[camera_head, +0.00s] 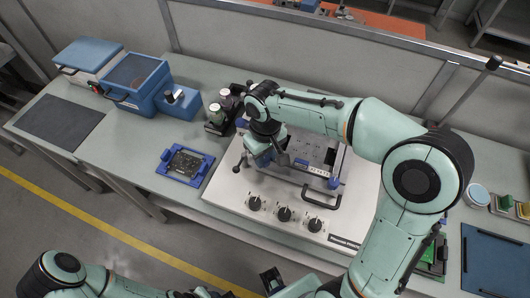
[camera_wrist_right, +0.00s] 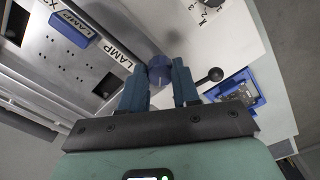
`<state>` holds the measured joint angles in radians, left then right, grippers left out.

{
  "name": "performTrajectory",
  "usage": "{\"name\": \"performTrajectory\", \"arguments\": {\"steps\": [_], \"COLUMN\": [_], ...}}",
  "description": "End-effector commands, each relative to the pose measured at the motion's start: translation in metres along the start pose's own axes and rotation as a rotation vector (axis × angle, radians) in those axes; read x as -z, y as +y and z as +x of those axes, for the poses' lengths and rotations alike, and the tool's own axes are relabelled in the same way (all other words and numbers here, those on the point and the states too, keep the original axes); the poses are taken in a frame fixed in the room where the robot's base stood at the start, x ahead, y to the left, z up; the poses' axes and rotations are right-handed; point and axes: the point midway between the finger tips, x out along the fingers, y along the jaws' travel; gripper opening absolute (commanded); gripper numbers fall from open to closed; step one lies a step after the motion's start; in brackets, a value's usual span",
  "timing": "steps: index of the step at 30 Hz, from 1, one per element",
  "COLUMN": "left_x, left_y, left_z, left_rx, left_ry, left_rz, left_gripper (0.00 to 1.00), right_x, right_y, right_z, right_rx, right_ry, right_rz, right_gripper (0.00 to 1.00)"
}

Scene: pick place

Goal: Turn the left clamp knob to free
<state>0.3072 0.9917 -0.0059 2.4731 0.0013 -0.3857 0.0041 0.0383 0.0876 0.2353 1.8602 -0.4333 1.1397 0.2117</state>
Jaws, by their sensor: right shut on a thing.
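The left clamp knob is a round blue knob (camera_wrist_right: 159,69) in the right wrist view, beside the "CLAMP" lettering on the metal plate. My right gripper (camera_wrist_right: 160,84) has one finger on each side of it and is shut on it. In the head view my right gripper (camera_head: 263,158) is low over the left side of the test fixture (camera_head: 235,190) and hides the knob. A second blue clamp part (camera_head: 333,183) is at the plate's right side.
A black ball-ended lever (camera_wrist_right: 210,75) is close beside the right gripper. A blue tray with a circuit board (camera_head: 186,165) lies left of the fixture. Three black dials (camera_head: 285,214) and a black handle (camera_head: 322,204) are at the front. Blue boxes (camera_head: 133,83) stand at the back left.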

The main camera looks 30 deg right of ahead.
Motion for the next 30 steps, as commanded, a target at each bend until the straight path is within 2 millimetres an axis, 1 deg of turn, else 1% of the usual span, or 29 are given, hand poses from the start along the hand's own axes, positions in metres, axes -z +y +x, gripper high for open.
{"name": "performTrajectory", "arguments": {"steps": [18,24,30], "left_x": [0.006,0.008,0.009], "left_y": [0.009,0.011,0.013], "left_z": [-0.020,-0.024,-0.027], "left_rx": [-0.004,-0.005,-0.005], "left_ry": [0.011,0.014,0.015], "left_rz": [0.004,0.005,0.006], "left_gripper": [0.43,0.43,0.43], "right_x": [0.000,0.001,0.001], "right_y": [0.001,0.002,0.002], "right_z": [-0.001,-0.001,-0.001], "right_rx": [0.000,-0.001,0.000], "right_ry": [-0.002,0.000,-0.001], "right_rz": [-0.569,-0.709,-0.800], "right_gripper": [0.00,0.00,0.00]}}
